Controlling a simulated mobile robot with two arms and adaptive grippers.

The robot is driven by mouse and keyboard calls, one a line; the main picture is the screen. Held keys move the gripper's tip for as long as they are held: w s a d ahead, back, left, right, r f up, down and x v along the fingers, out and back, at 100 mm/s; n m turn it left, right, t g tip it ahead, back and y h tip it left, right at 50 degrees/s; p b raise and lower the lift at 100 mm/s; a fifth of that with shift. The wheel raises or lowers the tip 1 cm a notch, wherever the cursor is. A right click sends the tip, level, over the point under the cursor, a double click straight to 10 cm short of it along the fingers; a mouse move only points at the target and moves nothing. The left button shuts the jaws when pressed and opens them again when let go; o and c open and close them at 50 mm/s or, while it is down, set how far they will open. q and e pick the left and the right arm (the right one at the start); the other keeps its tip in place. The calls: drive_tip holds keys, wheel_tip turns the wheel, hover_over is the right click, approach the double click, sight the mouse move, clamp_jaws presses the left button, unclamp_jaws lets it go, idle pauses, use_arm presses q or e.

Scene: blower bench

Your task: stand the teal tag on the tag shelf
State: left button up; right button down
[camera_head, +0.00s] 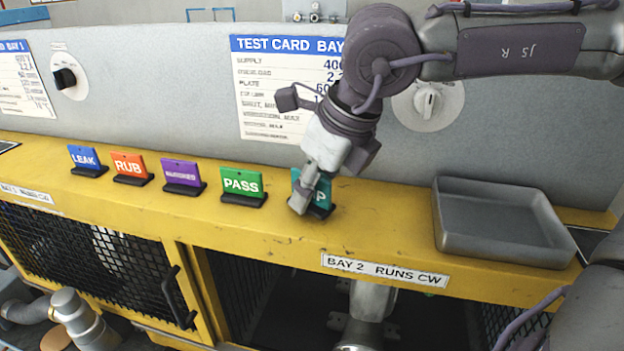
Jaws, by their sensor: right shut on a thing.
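The teal tag (323,194) stands in a black foot on the yellow ledge, at the right end of a row of tags. The letter P shows on it; the rest of its face is hidden behind my gripper. My right gripper (304,193) reaches down from the upper right and is shut on the teal tag. I cannot tell whether the foot bears fully on the ledge. No separate shelf marked for tags can be made out. My left gripper is not in view.
Green PASS (241,182), purple (181,173), orange RUB (129,165) and blue LEAK (85,157) tags stand to the left. An empty grey tray (505,255) sits at the right. The yellow ledge (385,222) is clear between teal tag and tray. A panel rises behind.

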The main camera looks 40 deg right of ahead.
drive_tip(key=shift+f, duration=0.25)
drive_tip(key=shift+f+b, duration=0.1)
drive_tip(key=shift+b, duration=0.25)
drive_tip(key=c, duration=0.8)
unclamp_jaws()
drive_tip(key=shift+o, duration=0.2)
